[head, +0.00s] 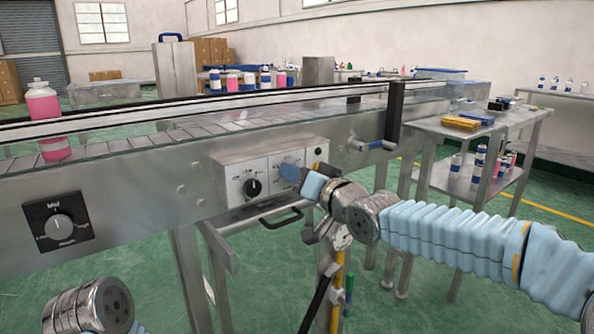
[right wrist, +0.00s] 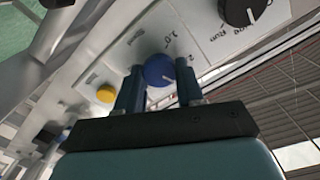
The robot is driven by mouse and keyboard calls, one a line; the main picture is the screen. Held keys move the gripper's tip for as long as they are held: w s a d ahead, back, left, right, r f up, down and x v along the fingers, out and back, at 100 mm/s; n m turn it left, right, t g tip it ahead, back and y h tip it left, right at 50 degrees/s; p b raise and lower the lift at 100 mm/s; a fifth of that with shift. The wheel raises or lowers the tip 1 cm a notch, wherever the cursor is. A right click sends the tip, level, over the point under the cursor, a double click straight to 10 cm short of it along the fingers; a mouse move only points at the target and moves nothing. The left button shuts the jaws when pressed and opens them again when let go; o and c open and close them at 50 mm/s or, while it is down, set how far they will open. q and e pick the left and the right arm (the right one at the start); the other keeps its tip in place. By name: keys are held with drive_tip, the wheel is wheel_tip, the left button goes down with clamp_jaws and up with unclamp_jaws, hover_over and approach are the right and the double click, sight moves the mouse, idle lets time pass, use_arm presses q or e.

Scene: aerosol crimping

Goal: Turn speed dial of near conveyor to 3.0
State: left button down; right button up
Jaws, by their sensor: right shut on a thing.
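The near conveyor (head: 135,215) runs across the head view. Its control box (head: 232,180) is on the front side. In the right wrist view a blue dial (right wrist: 158,68) with a white pointer line sits on a pale panel with printed scale numbers, too blurred to read surely. My left gripper is out of view.
A black knob (head: 253,187) is left of my right gripper; a larger dial (head: 61,223) is further left. A yellow button (right wrist: 106,93) is on the panel. A handle (head: 281,218) sticks out below the box. A pink bottle (head: 42,105) stands on the belt.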

drive_tip(key=shift+d+f+m+b, duration=0.1)
drive_tip(key=shift+m+b, duration=0.3)
drive_tip(key=shift+m, duration=1.7)
drive_tip(key=o, duration=1)
drive_tip(key=shift+o, duration=0.2)
